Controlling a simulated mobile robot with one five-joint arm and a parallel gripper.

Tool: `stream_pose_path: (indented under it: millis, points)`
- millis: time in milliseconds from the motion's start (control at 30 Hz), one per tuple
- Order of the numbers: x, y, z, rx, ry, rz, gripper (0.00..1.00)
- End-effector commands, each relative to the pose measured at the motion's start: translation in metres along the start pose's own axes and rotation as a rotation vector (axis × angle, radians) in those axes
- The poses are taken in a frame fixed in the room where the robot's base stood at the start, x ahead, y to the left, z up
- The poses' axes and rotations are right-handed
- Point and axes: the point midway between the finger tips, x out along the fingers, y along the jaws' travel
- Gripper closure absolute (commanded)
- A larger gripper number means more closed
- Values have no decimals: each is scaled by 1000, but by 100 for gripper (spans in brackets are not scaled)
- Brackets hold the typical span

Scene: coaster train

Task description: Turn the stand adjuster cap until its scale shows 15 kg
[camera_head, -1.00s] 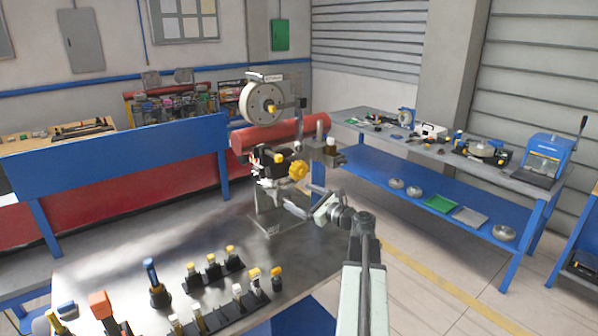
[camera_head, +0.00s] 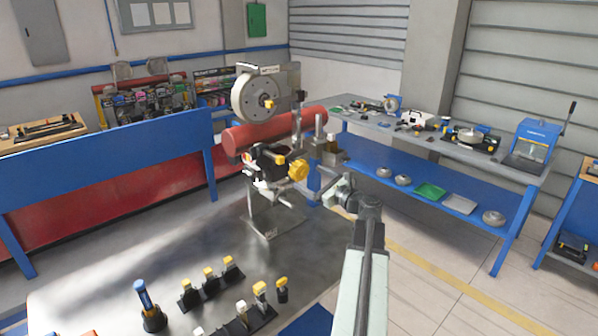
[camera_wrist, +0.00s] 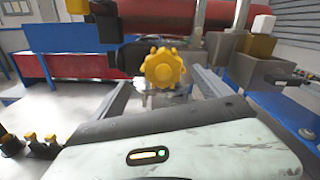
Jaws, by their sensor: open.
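A yellow lobed knob, which looks like the adjuster cap (camera_head: 298,170), sits on the black block of the stand (camera_head: 264,210) on the metal bench. In the wrist view the cap (camera_wrist: 163,68) faces me near the middle, between and beyond the two grey fingers. My gripper (camera_wrist: 161,82) is open and empty, with its fingers apart and no visible contact with the cap. In the head view my gripper (camera_head: 305,196) is just below and right of the cap. No scale reading can be made out in either view.
A grey reel (camera_head: 255,95) tops the stand, with a red cylinder (camera_head: 270,134) behind it. A blue upright tool (camera_head: 148,308) and several yellow-capped pieces stand on the near bench (camera_head: 90,290). A blue-framed workbench (camera_head: 410,170) is at the right.

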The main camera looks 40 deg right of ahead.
Motion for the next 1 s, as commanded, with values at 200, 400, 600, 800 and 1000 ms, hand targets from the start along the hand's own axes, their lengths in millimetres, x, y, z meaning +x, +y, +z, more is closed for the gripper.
stream_pose_path:
  millis: [200,400,600,800,1000]
  points:
    - [34,-10,-3,0,3,-10,12]
    - [58,-14,-4,0,5,-17,12]
    - [62,-14,-4,0,6,-21,12]
    - [61,-14,-4,0,6,-21,31]
    - [57,-7,-2,0,6,-24,74]
